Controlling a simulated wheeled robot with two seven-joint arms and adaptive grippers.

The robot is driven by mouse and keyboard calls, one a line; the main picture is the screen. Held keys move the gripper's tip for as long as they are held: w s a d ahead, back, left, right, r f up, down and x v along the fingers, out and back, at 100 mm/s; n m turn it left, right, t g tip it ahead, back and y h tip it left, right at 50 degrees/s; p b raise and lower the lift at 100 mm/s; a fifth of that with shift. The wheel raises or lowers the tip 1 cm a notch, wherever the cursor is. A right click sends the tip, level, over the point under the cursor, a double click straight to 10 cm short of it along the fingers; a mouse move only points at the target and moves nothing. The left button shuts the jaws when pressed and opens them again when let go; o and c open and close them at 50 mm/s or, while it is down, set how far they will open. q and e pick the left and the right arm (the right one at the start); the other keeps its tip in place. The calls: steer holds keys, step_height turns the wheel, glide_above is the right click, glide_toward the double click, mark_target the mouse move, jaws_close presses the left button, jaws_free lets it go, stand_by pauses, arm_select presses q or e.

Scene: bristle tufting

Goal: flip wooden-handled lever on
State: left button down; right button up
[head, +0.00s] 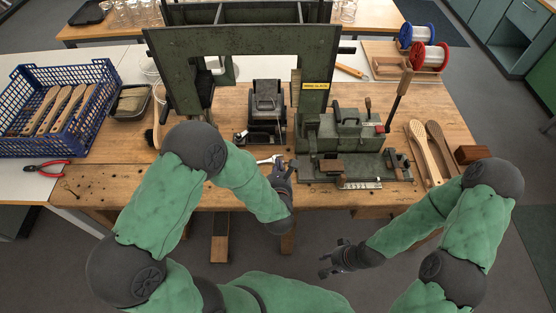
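The wooden-handled lever (399,98) stands at the right side of the green machine (345,135) on the wooden bench. Its brown handle leans up and to the right, with a red part near its foot. My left gripper (284,164) is over the bench's front edge, left of the machine's base and well apart from the lever. It is small and dark here, and I cannot tell how far its fingers are apart. My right gripper (324,265) is in front of the bench, low and away from the lever. Its fingers look spread and empty.
A tall green frame (240,45) stands behind the machine. Wooden brush bodies (421,150) lie right of the lever, with a dark wooden block (471,154) beyond. Red and blue wire spools (429,56) stand at the back right. A blue crate (75,128) is at the left.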

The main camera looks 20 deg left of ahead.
mark_target(278, 132)
arm_select(q)
steer(key=b+x, duration=0.1)
steer(key=x, duration=0.7)
steer(key=shift+f, duration=0.1)
steer(key=w+r, duration=0.1)
steer(key=w+a+r, duration=0.1)
steer(key=w, duration=0.1)
steer(key=shift+w, duration=0.15)
